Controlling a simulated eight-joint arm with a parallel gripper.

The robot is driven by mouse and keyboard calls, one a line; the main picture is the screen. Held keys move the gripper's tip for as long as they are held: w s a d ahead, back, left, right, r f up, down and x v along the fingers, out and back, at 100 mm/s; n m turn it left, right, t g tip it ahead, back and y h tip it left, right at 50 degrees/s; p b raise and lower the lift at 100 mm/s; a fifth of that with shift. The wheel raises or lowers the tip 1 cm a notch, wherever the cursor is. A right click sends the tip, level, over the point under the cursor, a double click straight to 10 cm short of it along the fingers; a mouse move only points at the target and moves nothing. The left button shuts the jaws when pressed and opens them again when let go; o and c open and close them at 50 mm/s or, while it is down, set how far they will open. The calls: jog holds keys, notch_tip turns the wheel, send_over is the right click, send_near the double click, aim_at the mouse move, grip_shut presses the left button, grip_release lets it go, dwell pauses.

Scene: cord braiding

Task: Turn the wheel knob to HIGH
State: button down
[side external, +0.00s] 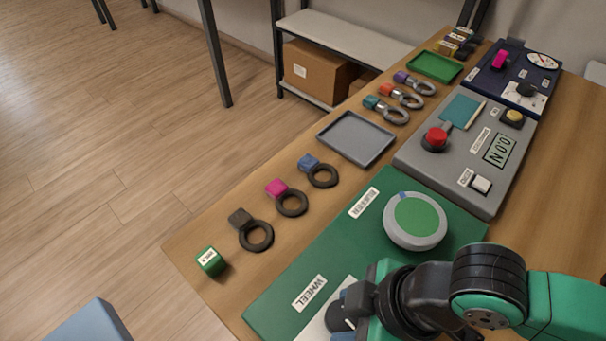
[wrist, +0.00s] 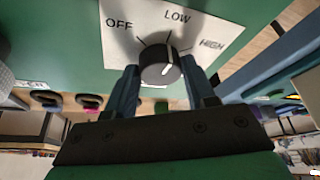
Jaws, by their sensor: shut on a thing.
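The wheel knob (wrist: 160,66) is a dark round knob with a white mark on its side. It stands on a white dial plate (wrist: 205,22) printed OFF, LOW and HIGH, left to right in the wrist view. Which word the knob points to I cannot tell for sure. My gripper (wrist: 163,76) is shut on the knob, with one blue-grey finger on each side. In the side view, my gripper (side external: 346,308) is low over the white plate (side external: 318,326) beside the WHEEL label (side external: 309,293), and my arm hides most of the plate.
A round grey wheel with a green top (side external: 415,221) stands on the green panel (side external: 300,265) close to my arm. A grey box with a red button (side external: 436,139) stands behind. Cord rings, a grey tray (side external: 357,138) and a green block (side external: 211,262) line the table's left side.

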jog(key=shift+s+a+m+t+h, duration=0.15)
jog(key=shift+m+t, duration=0.2)
jog(key=shift+m, duration=0.7)
jog(key=shift+d+m+t+h, duration=0.15)
jog(key=shift+m+t, duration=0.2)
jog(key=shift+m, duration=0.7)
jog(key=shift+a, duration=0.1)
jog(key=shift+c, duration=1.4)
grip_release()
jog(key=shift+r, duration=0.1)
jog(key=shift+v, duration=2.7)
